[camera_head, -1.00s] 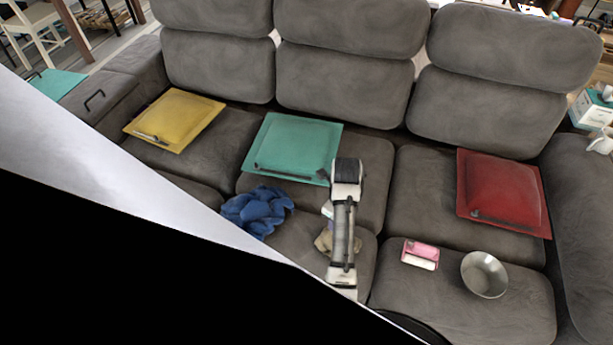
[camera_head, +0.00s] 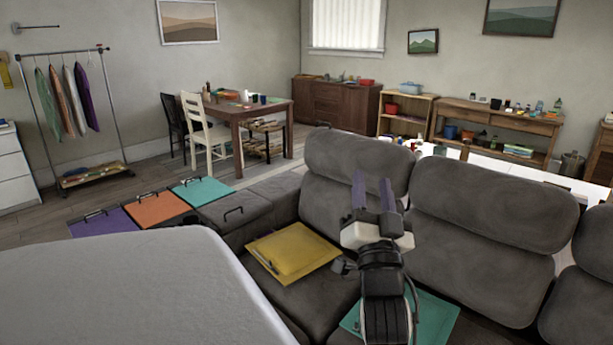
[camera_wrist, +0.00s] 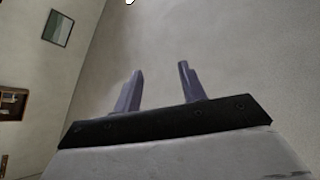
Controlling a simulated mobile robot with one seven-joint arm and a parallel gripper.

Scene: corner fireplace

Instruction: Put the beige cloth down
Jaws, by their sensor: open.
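My gripper (camera_head: 373,195) is raised in front of the grey sofa's back cushions in the head view, its two purple-grey fingers pointing up and apart. In the wrist view my gripper (camera_wrist: 158,88) is open, with nothing between the fingers and only wall behind them. The beige cloth does not show in either view now.
Purple (camera_head: 100,222), orange (camera_head: 158,208) and teal (camera_head: 203,191) panels lie at left. A dining table (camera_head: 247,112) and a clothes rack (camera_head: 112,103) stand behind.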

